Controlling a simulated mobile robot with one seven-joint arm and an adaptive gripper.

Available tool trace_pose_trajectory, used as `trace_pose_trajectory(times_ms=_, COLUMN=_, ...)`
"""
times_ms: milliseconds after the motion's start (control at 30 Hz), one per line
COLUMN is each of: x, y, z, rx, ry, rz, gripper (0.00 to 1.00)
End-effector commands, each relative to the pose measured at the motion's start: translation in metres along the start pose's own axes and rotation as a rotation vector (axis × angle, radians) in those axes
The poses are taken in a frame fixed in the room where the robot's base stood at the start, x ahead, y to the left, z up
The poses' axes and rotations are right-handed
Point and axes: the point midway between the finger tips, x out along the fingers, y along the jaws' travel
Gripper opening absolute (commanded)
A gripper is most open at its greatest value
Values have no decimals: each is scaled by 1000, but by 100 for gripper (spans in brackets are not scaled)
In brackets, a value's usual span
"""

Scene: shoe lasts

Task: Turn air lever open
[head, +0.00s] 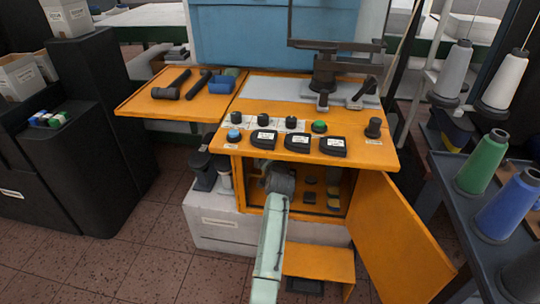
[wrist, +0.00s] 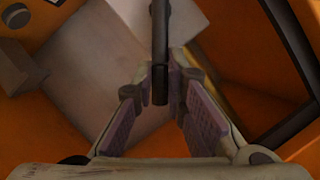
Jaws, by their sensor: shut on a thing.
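In the wrist view my gripper (wrist: 160,88) has its two purple-padded fingers closed on the rounded end of a dark rod, which appears to be the air lever (wrist: 160,35). The rod runs from between the fingertips up to the top edge of the picture, where its mount is out of view. In the head view my pale green arm reaches into the open compartment of the orange cabinet (head: 379,149), below the worktop. My fingers and the lever are hidden there behind my own wrist.
The orange cabinet door (head: 400,235) stands open at the right of the compartment. A trolley with a green thread cone (head: 482,163) and a blue thread cone (head: 508,208) stands further right. Orange compartment walls surround my gripper closely. Tiled floor (head: 150,250) is clear at the left.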

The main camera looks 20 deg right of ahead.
Motion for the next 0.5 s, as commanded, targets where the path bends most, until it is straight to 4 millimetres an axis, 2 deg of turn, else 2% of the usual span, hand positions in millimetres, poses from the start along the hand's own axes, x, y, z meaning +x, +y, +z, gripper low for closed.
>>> trace_pose_trajectory(times_ms=100, x=-1, y=-11, z=0, rx=-104, ry=-7, rz=43, gripper=0)
trace_pose_trajectory(times_ms=500, x=3, y=-30, z=9, rx=-427, ry=-5, rz=176, gripper=0)
